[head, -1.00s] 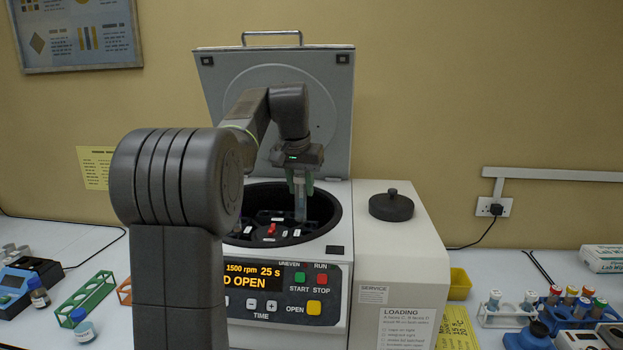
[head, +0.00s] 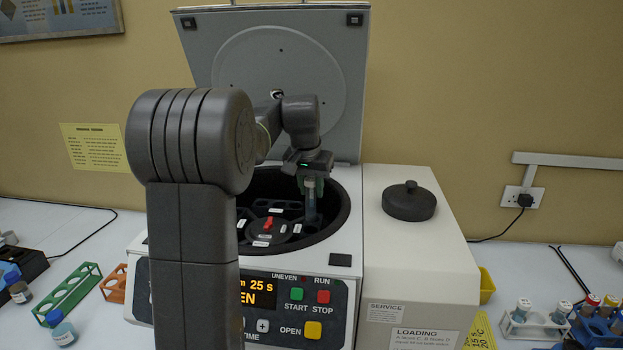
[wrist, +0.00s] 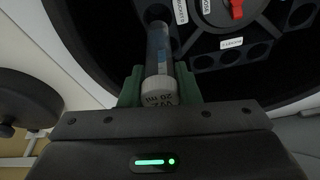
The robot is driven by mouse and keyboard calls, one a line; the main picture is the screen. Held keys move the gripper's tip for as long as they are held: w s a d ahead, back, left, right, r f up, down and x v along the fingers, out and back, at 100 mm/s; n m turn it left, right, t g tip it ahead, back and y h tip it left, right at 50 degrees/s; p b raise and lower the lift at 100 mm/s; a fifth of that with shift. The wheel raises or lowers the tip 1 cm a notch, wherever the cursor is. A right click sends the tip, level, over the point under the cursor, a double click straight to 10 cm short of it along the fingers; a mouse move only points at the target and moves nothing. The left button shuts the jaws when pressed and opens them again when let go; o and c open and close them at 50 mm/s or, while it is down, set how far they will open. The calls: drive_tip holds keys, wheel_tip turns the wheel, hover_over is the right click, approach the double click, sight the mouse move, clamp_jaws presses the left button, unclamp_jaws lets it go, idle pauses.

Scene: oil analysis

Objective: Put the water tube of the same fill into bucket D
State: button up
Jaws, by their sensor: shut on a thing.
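My gripper (head: 311,184) is shut on a capped tube (head: 311,205) and holds it upright over the right side of the open centrifuge bowl. In the wrist view the tube (wrist: 158,60) has a pale, lettered cap between the green fingers, and its clear body holds bluish liquid. Its lower end is over or in the dark rotor; I cannot tell whether it is inside a hole. The rotor (head: 266,237) has a red centre knob and several black buckets with white labels. One label (wrist: 231,43) shows in the wrist view, but I cannot read the bucket letters surely.
The centrifuge lid (head: 275,80) stands open behind my gripper. The bowl rim surrounds the rotor closely. A black knob (head: 409,200) sits on the white housing at right. A rack of tubes (head: 535,325) stands at far right; a green rack (head: 68,292) lies at left.

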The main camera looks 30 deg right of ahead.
sight(311, 214)
drive_tip(key=shift+f, duration=0.95)
drive_tip(key=shift+f+b, duration=2.45)
drive_tip(key=shift+f, duration=0.75)
drive_tip(key=o, duration=1)
drive_tip(key=b+v, duration=0.1)
drive_tip(key=v, duration=1.2)
drive_tip(key=shift+s+a+r, duration=0.1)
drive_tip(key=shift+s+r, duration=0.1)
drive_tip(key=shift+r, duration=0.15)
drive_tip(key=shift+f, duration=0.15)
